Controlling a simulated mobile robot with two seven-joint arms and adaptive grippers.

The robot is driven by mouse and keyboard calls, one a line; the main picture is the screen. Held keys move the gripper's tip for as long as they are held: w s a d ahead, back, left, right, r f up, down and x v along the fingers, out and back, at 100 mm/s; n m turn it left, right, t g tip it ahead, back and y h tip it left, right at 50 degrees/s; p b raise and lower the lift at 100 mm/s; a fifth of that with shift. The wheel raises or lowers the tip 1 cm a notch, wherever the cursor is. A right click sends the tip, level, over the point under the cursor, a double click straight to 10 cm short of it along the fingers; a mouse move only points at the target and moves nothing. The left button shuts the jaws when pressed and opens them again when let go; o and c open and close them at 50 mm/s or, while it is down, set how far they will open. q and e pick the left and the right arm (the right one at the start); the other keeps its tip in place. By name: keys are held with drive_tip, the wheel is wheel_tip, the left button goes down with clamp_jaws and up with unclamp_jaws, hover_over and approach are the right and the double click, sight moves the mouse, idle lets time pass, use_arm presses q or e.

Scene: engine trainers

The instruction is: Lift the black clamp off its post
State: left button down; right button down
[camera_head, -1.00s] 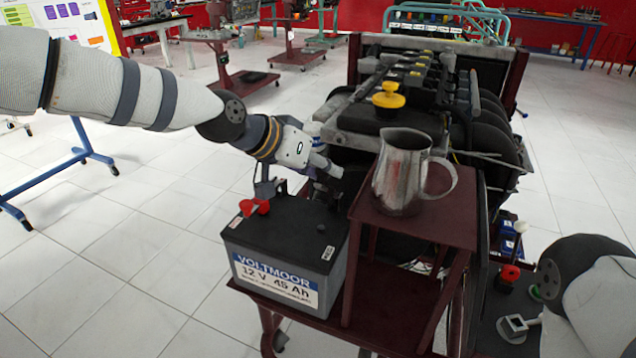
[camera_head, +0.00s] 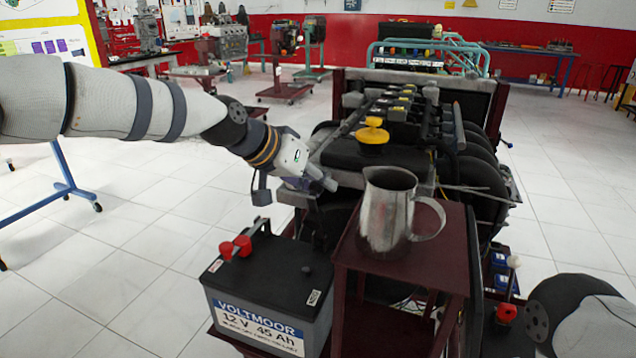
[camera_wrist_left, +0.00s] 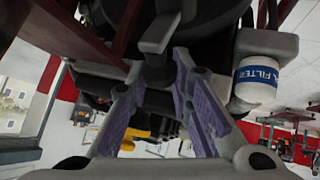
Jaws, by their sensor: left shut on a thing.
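My left gripper (camera_head: 322,186) is behind and above the battery (camera_head: 268,292), reaching in from the left. In the left wrist view its purple-lined fingers (camera_wrist_left: 160,75) close around a dark piece, the black clamp (camera_wrist_left: 156,62), with a grey bar in front of it. In the head view the clamp is hard to make out against the dark parts under the fingers. A small dark round stub (camera_head: 307,270) on the battery's top right shows bare, apart from the gripper. The red clamp (camera_head: 236,247) sits at the battery's left. My right gripper is out of view.
A metal jug (camera_head: 388,212) stands on a dark red stand (camera_head: 420,262) just right of the battery. The engine (camera_head: 405,125) with a yellow cap (camera_head: 372,131) is behind. A white oil filter (camera_wrist_left: 256,78) is close to the fingers' right. Open floor lies left.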

use_arm(q)
drive_tip(key=shift+f, duration=0.4)
drive_tip(key=c, duration=1.8)
unclamp_jaws()
drive_tip(key=o, duration=0.4)
drive_tip(key=shift+w, duration=0.1)
drive_tip(key=shift+c, duration=0.2)
drive_tip(key=shift+r, duration=0.15)
drive_tip(key=shift+a+r, duration=0.2)
drive_tip(key=shift+r, duration=0.05)
drive_tip(key=v, duration=1.1)
drive_tip(key=shift+s, duration=0.3)
drive_tip(key=shift+a, duration=0.15)
